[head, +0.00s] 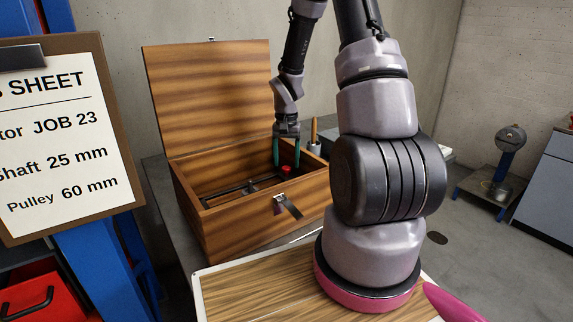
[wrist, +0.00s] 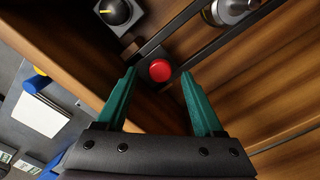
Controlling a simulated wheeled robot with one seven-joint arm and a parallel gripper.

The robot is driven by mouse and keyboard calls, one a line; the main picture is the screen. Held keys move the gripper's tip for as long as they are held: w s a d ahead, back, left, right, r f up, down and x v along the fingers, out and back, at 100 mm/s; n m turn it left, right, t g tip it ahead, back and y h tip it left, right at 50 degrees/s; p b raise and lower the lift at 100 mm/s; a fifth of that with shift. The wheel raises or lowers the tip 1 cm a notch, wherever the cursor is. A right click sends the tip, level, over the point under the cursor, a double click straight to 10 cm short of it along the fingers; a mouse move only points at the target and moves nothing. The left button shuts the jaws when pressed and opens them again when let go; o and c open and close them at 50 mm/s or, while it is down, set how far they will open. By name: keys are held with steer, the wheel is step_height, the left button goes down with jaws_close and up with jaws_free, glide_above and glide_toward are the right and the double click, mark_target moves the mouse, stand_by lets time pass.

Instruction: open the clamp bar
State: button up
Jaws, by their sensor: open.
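The open wooden box (head: 250,222) holds dark bars (head: 229,192) low inside it; I cannot tell for certain which one is the clamp bar. A round red knob (head: 286,169) is near the box's right end. In the wrist view the red knob (wrist: 160,70) sits by a short dark piece (wrist: 149,47) between two long dark rails (wrist: 182,32). My gripper (head: 287,163) points down into the box, its teal fingers open. In the wrist view the fingers (wrist: 159,76) stand on either side of the knob, with gaps visible; contact with it is not seen.
The box's lid (head: 208,95) stands raised at the back, and an open latch (head: 288,206) hangs at the front. A wooden-handled tool (head: 314,132) stands right of the box.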

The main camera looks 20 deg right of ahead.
steer(key=shift+f, duration=0.85)
jaws_close()
stand_by(0.8)
